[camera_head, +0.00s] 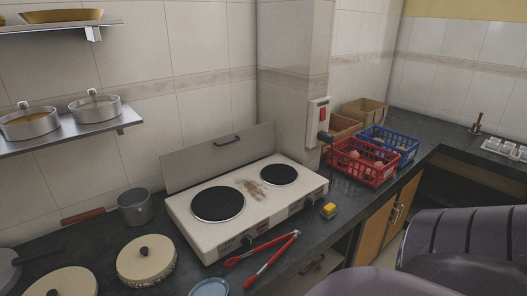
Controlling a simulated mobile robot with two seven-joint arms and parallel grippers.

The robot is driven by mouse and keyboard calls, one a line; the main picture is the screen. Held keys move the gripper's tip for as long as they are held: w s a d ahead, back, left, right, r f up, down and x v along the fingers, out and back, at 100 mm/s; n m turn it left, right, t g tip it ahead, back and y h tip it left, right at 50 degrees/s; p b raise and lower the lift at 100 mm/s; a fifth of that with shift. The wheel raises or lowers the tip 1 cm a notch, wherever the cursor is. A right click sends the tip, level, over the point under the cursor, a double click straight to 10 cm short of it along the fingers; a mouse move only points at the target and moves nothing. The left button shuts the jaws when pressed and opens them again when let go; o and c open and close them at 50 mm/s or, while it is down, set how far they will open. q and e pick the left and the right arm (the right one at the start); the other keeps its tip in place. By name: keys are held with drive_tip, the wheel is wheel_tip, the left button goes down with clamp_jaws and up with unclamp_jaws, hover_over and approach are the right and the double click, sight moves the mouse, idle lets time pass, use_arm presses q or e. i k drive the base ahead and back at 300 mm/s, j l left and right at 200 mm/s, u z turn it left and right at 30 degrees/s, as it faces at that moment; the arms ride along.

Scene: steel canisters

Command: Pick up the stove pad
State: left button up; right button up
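A small yellow and green pad (329,210), like a scouring sponge, lies on the dark counter (345,225) just in front of the stove's right front corner. It is in plain view with nothing on it. The white two-plate stove (243,200) stands behind it, with a brown stain (251,189) between its two black hot plates. Neither of my grippers shows in the head view.
Red-handled tongs (265,257) lie left of the pad along the counter's front. A red basket (361,163) and a blue basket (389,146) stand to the right. A lidded pot (146,260) and saucepan (135,207) stand left.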

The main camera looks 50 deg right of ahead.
sight(328, 211)
drive_tip(key=k, duration=0.55)
drive_tip(key=k+z, duration=0.1)
drive_tip(key=z, duration=1.05)
drive_tip(key=i+z, duration=0.6)
drive_tip(key=z, duration=0.25)
drive_tip(key=k, duration=0.25)
drive_tip(key=i+l+u, duration=0.1)
drive_tip(key=l, duration=0.3)
drive_tip(key=i+l+u, duration=0.2)
drive_tip(key=i+l, duration=0.45)
drive_tip(key=l, duration=0.15)
